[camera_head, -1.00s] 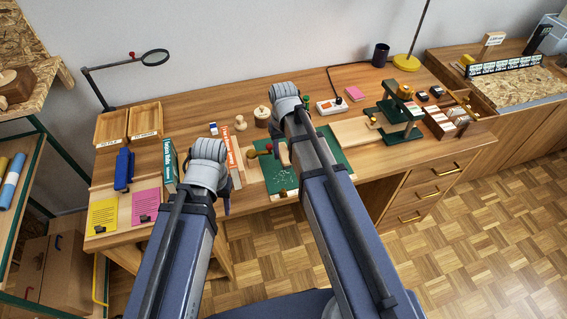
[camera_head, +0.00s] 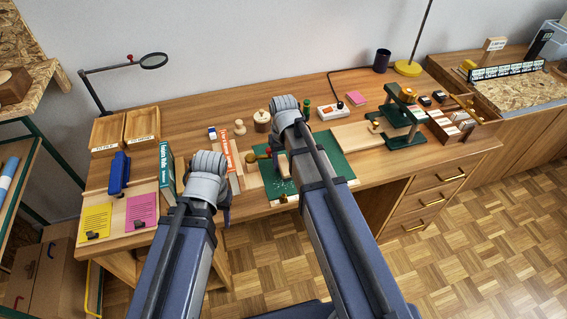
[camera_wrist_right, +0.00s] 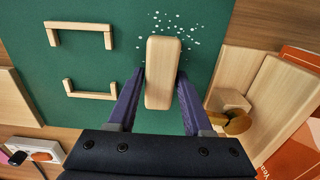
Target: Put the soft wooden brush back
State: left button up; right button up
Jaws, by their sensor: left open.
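The soft wooden brush (camera_wrist_right: 162,72) is a pale rounded block in the right wrist view. My right gripper (camera_wrist_right: 161,75) has a finger against each long side of it. The brush (camera_head: 283,162) shows partly below my right wrist in the head view; its bristles are hidden. It is above the green mat (camera_wrist_right: 105,15), near white specks; I cannot tell whether it touches the mat. Two pale wooden brackets (camera_wrist_right: 80,26) (camera_wrist_right: 90,95) face each other on the mat, with bare green between them. My left gripper (camera_head: 226,212) is open and empty at the desk's front edge.
Upright books (camera_head: 166,165) stand left of my left wrist. Wooden blocks (camera_wrist_right: 240,75) and a dark yellow knob (camera_wrist_right: 238,122) lie close to my right gripper. A white switch box (camera_head: 332,110) and a green stand (camera_head: 405,125) are farther right.

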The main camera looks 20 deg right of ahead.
aim_at(283, 162)
jog(key=o, duration=0.3)
jog(key=shift+r, duration=0.1)
notch_tip(283, 162, up, 12)
jog(key=p, duration=1.2)
jog(key=s+a+n, duration=0.1)
jog(key=s+a, duration=0.4)
jog(key=s, duration=0.2)
jog(key=s+a+n+h, duration=0.1)
jog(key=s+a+n, duration=0.1)
jog(key=s+a, duration=0.3)
jog(key=s, duration=0.3)
jog(key=shift+a+r, duration=0.15)
jog(key=shift+a, duration=0.05)
